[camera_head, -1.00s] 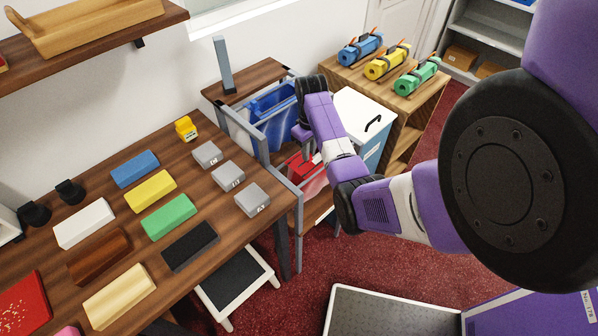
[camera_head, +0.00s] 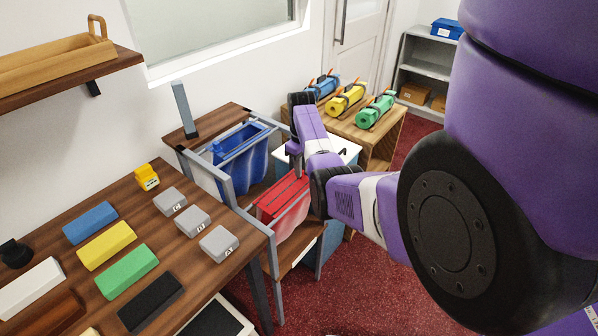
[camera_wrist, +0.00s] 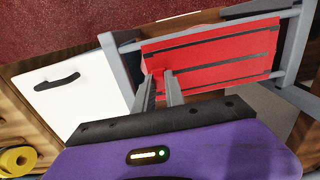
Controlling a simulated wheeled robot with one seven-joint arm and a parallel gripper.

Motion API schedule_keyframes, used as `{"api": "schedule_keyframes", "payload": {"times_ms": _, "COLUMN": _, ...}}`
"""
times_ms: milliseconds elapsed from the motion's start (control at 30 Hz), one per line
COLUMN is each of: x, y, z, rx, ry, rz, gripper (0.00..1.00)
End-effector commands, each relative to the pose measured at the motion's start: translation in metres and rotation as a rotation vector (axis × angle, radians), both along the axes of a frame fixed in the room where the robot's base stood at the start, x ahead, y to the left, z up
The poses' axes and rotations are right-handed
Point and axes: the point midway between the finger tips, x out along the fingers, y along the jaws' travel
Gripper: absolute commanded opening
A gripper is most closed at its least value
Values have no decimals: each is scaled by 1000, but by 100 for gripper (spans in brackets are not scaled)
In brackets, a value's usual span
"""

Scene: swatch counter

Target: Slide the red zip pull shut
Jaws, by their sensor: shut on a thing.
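The red pouch (camera_head: 283,197) hangs in a grey metal frame beyond the counter's right end. In the wrist view, its red top (camera_wrist: 225,52) has dark strips running along it. My gripper (camera_wrist: 161,78) is at the left end of this top, its two fingers close together. A small red piece, seemingly the zip pull (camera_wrist: 158,70), shows between the fingertips; it is mostly hidden by them. In the head view, my gripper (camera_head: 294,157) points down beside the red pouch, and its fingertips are hard to make out. How far the zip is closed cannot be told.
A blue pouch (camera_head: 241,150) hangs in the frame behind the red one. Grey frame bars (camera_wrist: 292,45) stand close around the red top. A white-lidded box (camera_wrist: 75,90) is beside my gripper. The wooden counter (camera_head: 80,277) holds coloured blocks.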

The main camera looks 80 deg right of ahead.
Motion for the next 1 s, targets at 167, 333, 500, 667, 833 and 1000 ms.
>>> {"api": "schedule_keyframes", "payload": {"times_ms": 167, "x": -3, "y": -5, "z": 1, "rx": -14, "ry": 2, "rz": -6, "gripper": 0}}
{"api": "schedule_keyframes", "payload": {"times_ms": 333, "x": -3, "y": -4, "z": 1, "rx": -13, "ry": 2, "rz": -6, "gripper": 36}}
{"api": "schedule_keyframes", "payload": {"times_ms": 500, "x": -2, "y": -3, "z": 1, "rx": -10, "ry": 1, "rz": -4, "gripper": 36}}
{"api": "schedule_keyframes", "payload": {"times_ms": 667, "x": -2, "y": -3, "z": 5, "rx": -10, "ry": 0, "rz": -4, "gripper": 36}}
{"api": "schedule_keyframes", "payload": {"times_ms": 833, "x": -2, "y": -4, "z": 28, "rx": -13, "ry": 0, "rz": -4, "gripper": 36}}
{"api": "schedule_keyframes", "payload": {"times_ms": 1000, "x": -2, "y": -4, "z": 56, "rx": -13, "ry": 1, "rz": -5, "gripper": 36}}
